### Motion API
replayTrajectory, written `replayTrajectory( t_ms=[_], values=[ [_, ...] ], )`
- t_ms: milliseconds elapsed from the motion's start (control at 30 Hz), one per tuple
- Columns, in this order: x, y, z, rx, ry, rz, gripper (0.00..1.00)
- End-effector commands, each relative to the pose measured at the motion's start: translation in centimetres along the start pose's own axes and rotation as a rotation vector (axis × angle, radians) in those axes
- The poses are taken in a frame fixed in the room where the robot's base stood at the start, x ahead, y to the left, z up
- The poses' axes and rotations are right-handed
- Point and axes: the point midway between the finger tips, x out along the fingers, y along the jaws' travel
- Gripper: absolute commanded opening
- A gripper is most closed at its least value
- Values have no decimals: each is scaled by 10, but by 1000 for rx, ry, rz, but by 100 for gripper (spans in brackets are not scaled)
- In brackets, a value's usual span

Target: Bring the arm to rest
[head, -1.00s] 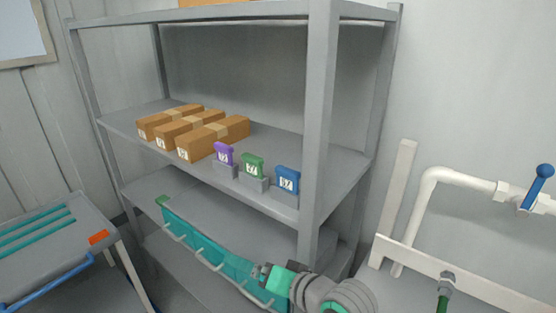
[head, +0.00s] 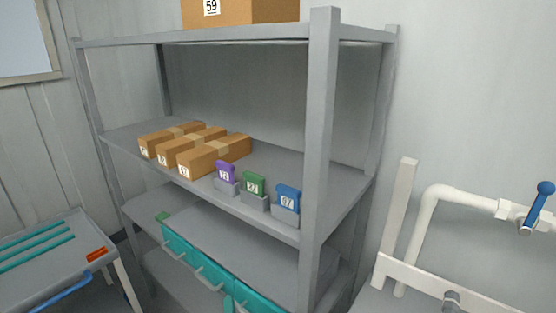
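My arm and gripper do not show in the head view now. A grey shelf rack (head: 322,130) stands in the middle. On its middle shelf, a purple tagged piece (head: 225,172), a green one (head: 253,185) and a blue one (head: 287,198) stand in a row in small grey holders near the front edge. Three brown cartons (head: 208,160) lie to their left.
Teal bins with handles (head: 208,271) sit on the lower shelf. A grey cart (head: 62,270) with teal strips and a blue handle is at the left. White pipework (head: 455,193) with a blue valve handle (head: 543,190) is at the right. A large carton (head: 240,10) is on top.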

Motion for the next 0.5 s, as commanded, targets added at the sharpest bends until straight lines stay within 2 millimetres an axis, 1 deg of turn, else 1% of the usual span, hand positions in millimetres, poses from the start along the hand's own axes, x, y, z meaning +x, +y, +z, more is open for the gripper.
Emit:
replayTrajectory(
  t_ms=[33, 167, 200, 367, 500],
  values=[
    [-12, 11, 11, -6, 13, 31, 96],
    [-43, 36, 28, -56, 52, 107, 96],
    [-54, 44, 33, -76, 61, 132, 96],
    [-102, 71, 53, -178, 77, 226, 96],
    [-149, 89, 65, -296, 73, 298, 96]
  ],
)
